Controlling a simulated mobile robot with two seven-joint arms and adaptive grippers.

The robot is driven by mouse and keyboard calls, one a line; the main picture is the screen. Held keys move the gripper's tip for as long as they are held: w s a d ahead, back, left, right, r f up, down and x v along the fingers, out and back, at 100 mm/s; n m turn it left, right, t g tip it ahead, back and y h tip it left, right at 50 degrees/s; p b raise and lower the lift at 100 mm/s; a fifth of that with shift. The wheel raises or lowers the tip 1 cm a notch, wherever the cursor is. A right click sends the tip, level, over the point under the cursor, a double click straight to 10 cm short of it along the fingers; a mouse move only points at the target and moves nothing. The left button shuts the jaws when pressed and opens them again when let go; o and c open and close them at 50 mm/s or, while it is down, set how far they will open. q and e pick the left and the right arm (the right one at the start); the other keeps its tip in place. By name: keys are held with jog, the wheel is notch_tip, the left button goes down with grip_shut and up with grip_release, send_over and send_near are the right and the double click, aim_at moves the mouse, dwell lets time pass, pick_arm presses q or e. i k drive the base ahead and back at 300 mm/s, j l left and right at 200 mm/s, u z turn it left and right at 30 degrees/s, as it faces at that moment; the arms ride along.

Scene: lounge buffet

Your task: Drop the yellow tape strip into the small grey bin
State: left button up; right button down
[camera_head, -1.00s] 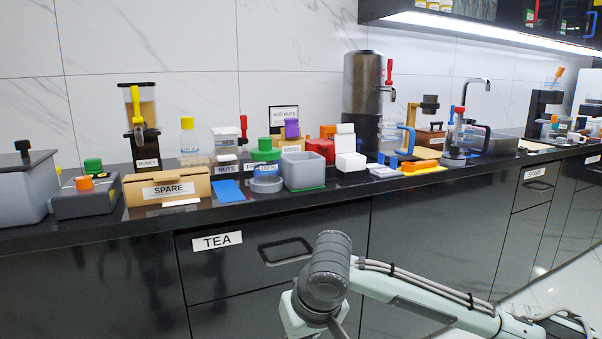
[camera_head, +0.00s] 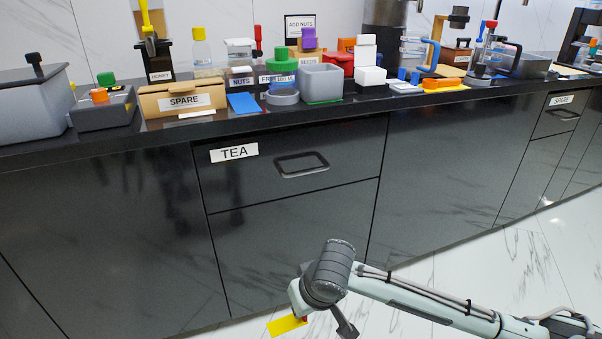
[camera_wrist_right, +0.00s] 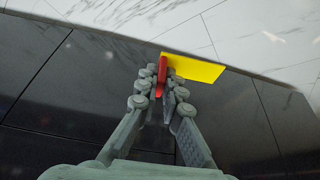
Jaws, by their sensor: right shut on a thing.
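The yellow tape strip (camera_wrist_right: 194,68) is a flat yellow piece with a red tab. My right gripper (camera_wrist_right: 164,84) is shut on its red tab in the right wrist view, and the yellow part sticks out beyond the fingertips. In the head view the strip (camera_head: 287,325) shows at the bottom, low in front of the drawers, below my right wrist, which hides most of the gripper. A small grey open-topped bin (camera_head: 320,79) stands on the counter at a green mat, well above the strip in the picture. Its inside is mostly hidden. My left gripper is out of view.
The black counter (camera_head: 230,125) is crowded: a SPARE box (camera_head: 183,100), a green-lidded jar (camera_head: 281,68), white blocks (camera_head: 369,76) and a blue card (camera_head: 243,103) stand near the bin. The TEA drawer's handle (camera_head: 302,164) is below the counter. Open floor shows at right.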

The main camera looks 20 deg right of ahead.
aim_at(319, 93)
jog(key=l+u, duration=0.3)
jog(key=u, duration=0.15)
jog(key=l+u, duration=0.3)
jog(key=u, duration=0.2)
jog(key=k+l+u, duration=0.15)
jog(key=l, duration=0.15)
jog(key=l+u, duration=0.1)
jog(key=l, duration=0.2)
jog(key=k+l+u, duration=0.15)
jog(key=k+l, duration=0.15)
jog(key=l, duration=0.25)
jog(key=k+l, duration=0.1)
jog(key=l, duration=0.25)
jog(key=k+l+u, duration=0.1)
jog(key=l, duration=0.3)
jog(key=k+l, duration=0.2)
jog(key=l, duration=0.15)
jog(key=k+l+u, duration=0.1)
jog(key=l, duration=0.25)
jog(key=k, duration=0.05)
